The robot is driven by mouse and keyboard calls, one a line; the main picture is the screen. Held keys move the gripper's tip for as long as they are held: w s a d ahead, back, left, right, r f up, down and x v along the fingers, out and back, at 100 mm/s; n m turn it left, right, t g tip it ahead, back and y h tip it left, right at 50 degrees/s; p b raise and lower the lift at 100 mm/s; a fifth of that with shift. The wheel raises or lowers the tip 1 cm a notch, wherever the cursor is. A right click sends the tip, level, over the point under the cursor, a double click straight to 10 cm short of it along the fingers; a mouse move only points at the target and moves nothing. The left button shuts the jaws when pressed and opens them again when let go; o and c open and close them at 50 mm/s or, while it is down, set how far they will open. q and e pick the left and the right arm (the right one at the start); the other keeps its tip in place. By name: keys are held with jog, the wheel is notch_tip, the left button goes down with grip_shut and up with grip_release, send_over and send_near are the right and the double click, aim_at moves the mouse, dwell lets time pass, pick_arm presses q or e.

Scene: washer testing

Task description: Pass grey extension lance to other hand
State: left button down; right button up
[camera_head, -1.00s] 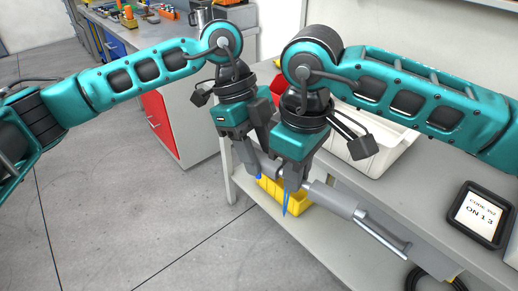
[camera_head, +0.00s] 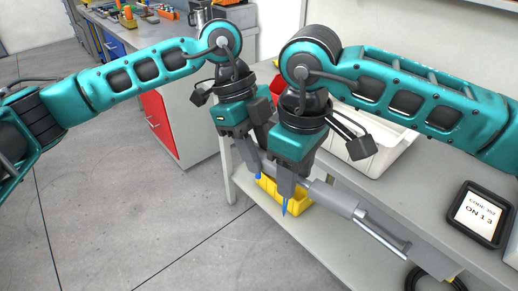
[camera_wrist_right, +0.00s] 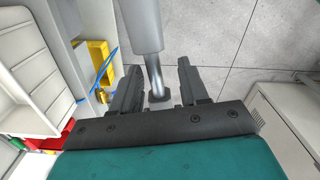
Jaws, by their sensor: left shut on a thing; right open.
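The grey extension lance (camera_head: 340,199) is a long thick tube with a bright metal section toward its lower right end. It slopes down to the right in the head view. My left gripper (camera_head: 258,174) is shut on it near its upper left end; the grip itself is partly hidden. My right gripper (camera_head: 286,207) is close beside the left one, at the lance, with its fingers pointing down. In the right wrist view my right gripper (camera_wrist_right: 158,88) is open. A thinner bent part of the lance (camera_wrist_right: 144,25) reaches between its fingers, with gaps at both sides.
A yellow bin (camera_head: 297,196) is on the lower shelf under the lance. The floor at left is clear.

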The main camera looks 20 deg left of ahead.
notch_tip(320, 180, up, 12)
jog(key=s+a+r+m+g+y, duration=0.2)
jog(key=s+a+m+g+y, duration=0.65)
jog(key=m+y, duration=0.6)
jog(key=w+d+m+t+y, duration=0.5)
jog(key=w+m+y, duration=0.4)
jog(key=m, duration=0.6)
jog(key=w+d+f+m+t+h, duration=0.4)
jog(key=d+f+m+t+h, duration=0.3)
jog(key=m+t, duration=0.65)
jog(key=w+d+f+m+t+h, duration=0.4)
jog(key=d+f+m+t, duration=0.35)
jog(key=m, duration=1.15)
jog(key=s+d+f+m+g+h, duration=0.2)
jog(key=s+d+f+m+h, duration=0.1)
jog(key=f+m, duration=0.4)
jog(key=s+d+f+m+g+h, duration=0.2)
jog(key=s+d+f+m+h, duration=0.2)
jog(key=s+f+m, duration=0.3)
jog(key=s+d+f+m+g+h, duration=0.3)
jog(key=s+f+m, duration=0.4)
jog(key=f, duration=0.6)
jog(key=shift+d+h, duration=0.35)
jog(key=shift+d, duration=0.55)
